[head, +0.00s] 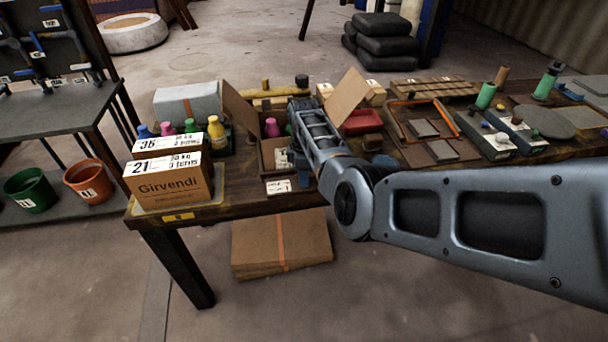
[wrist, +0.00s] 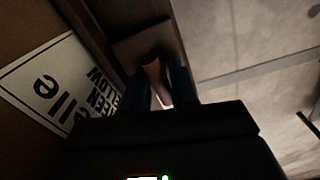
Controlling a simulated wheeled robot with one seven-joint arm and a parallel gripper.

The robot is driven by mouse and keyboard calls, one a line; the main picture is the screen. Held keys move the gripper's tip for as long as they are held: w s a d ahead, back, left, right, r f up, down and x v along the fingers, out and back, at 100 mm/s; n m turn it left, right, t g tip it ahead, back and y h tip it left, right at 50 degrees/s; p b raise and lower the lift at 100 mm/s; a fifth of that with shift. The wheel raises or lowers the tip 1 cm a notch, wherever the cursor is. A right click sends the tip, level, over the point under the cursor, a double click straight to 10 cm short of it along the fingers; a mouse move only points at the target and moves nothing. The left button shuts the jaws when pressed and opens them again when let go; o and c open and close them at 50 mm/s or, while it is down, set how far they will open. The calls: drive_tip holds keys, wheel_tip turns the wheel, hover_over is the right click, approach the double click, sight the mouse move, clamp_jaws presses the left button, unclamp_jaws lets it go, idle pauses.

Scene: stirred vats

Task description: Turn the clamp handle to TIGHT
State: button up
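I cannot pick out the clamp handle or a TIGHT mark in either view. My gripper (wrist: 162,90) shows in the wrist view as two dark fingers standing apart. A narrow reddish-brown piece (wrist: 154,78) shows between them, with a light gap beside it; what it is, I cannot tell. In the head view my arm reaches over the table (head: 228,198) to the open cardboard box (head: 269,152), and the gripper's fingertips are hidden there. A white label (wrist: 50,82) with upside-down lettering lies left of the fingers in the wrist view.
A carton marked Girvendi (head: 170,187), coloured bottles (head: 216,133) and a grey box (head: 187,101) stand left on the table. Blue clamps (head: 18,57) hang on the left rack.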

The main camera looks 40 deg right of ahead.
clamp_jaws()
drive_tip(key=shift+m, duration=0.3)
drive_tip(key=m, duration=1.2)
drive_tip(key=shift+b, duration=0.4)
drive_tip(key=shift+m, duration=2.7)
